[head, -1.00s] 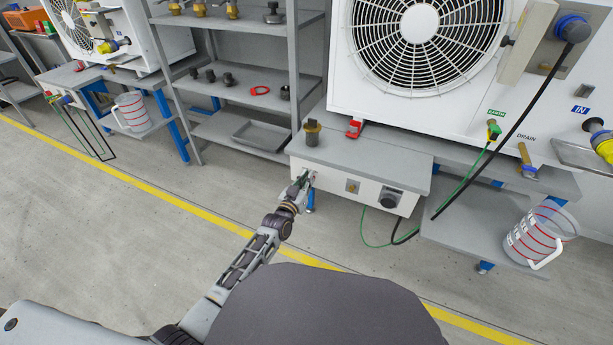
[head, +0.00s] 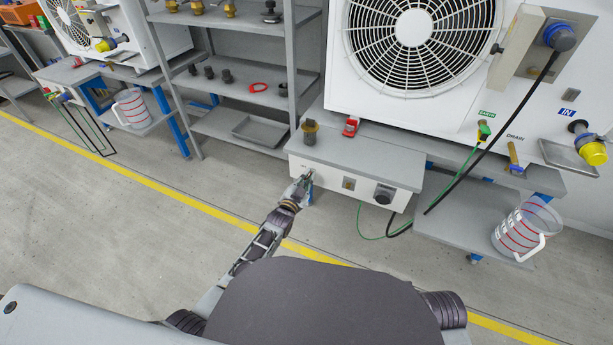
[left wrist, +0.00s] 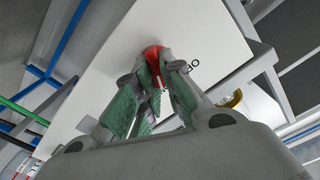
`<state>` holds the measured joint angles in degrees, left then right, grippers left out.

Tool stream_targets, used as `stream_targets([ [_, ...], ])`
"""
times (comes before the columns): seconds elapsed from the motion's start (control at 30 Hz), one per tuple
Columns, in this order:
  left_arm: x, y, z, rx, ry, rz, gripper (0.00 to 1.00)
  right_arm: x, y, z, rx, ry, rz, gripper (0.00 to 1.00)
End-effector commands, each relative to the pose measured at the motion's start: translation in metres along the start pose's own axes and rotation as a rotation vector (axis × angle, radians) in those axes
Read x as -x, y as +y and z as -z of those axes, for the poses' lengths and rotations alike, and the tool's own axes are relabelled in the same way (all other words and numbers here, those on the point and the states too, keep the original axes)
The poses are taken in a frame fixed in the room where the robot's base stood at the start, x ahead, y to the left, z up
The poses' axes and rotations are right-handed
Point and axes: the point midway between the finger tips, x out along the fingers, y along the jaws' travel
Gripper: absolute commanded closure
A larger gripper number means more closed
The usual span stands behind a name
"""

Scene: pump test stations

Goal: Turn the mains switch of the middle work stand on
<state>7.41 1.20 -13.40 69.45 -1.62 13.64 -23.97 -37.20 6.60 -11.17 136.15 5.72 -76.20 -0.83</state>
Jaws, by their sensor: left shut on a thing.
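The middle work stand has a white front panel (head: 326,176) under a grey top. My left gripper (head: 305,181) is at the left end of this panel. In the left wrist view, my left gripper (left wrist: 160,72) is shut on a red switch knob (left wrist: 153,51) on the white panel. The fingertips hide part of the knob, and its exact turn position cannot be told. Dark lettering beside it is only partly legible. In the head view the knob is mostly hidden behind the gripper. My right gripper is not in view.
A brass fitting (head: 310,132) and a red item (head: 351,126) stand on top. A jug (head: 525,232) sits on the lower right shelf. The floor in front is clear.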

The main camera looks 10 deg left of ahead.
Motion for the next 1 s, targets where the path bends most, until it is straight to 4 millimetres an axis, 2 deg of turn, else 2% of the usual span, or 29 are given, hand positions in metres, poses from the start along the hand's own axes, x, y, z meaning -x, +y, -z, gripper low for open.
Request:
stream_targets([
  [0.57,0.0002,0.001,-0.001,-0.046,-0.001,-0.001,1.0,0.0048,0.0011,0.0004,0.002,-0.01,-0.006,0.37],
  [0.6,0.0002,0.001,-0.0009,-0.046,-0.001,-0.001,0.85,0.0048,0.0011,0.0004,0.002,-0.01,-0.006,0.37],
  [0.73,0.0002,0.0009,-0.0007,-0.045,-0.001,-0.001,0.69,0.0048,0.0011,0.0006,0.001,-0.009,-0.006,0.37],
  [1.0,0.0001,0.0006,-0.0004,-0.043,0.0,0.0,0.69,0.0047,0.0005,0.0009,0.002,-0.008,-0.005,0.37],
])
